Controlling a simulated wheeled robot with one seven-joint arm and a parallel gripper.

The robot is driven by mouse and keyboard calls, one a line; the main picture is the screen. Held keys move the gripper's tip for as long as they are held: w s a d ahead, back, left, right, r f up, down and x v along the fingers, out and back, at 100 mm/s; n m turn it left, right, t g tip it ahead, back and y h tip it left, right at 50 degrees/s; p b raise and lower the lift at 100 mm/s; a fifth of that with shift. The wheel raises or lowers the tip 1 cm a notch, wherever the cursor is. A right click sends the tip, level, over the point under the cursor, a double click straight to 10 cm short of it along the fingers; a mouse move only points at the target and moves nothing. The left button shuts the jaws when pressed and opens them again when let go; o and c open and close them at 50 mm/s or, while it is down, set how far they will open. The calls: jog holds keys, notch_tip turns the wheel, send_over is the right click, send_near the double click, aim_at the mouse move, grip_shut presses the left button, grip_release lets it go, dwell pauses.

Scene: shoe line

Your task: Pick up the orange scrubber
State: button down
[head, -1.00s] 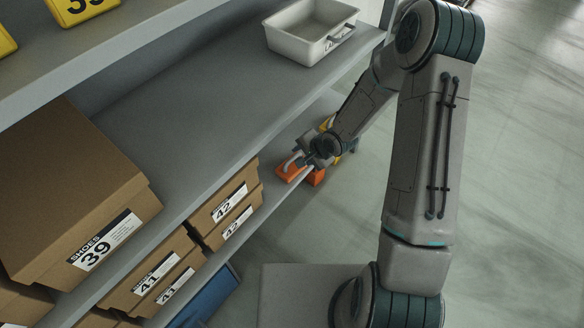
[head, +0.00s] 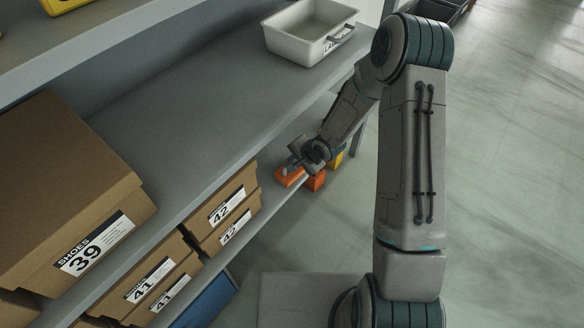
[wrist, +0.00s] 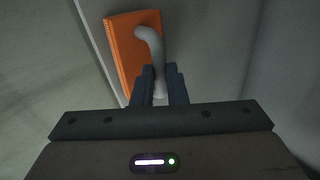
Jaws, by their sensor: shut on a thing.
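The orange scrubber (wrist: 125,42) has a flat orange body and a curved grey handle (wrist: 152,42). In the wrist view it lies just beyond my fingertips, and the fingers are closed around the lower end of its handle. In the head view the orange scrubber (head: 287,180) is on the lower shelf, near its front edge, partly covered by my gripper (head: 293,163). In the wrist view my gripper (wrist: 160,72) is shut on the scrubber's handle. I cannot tell whether the scrubber is touching the shelf.
The upper shelf's edge (head: 205,187) runs above. A grey bin (head: 300,47) stands on the upper shelf.

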jog(key=shift+r, duration=0.1)
jog(key=w+d+r+p, duration=0.1)
jog(key=d+r+p, duration=0.7)
jog(key=d+r, duration=0.2)
jog(key=shift+d+r+p, duration=0.4)
jog(key=shift+d, duration=0.45)
dwell(0.3)
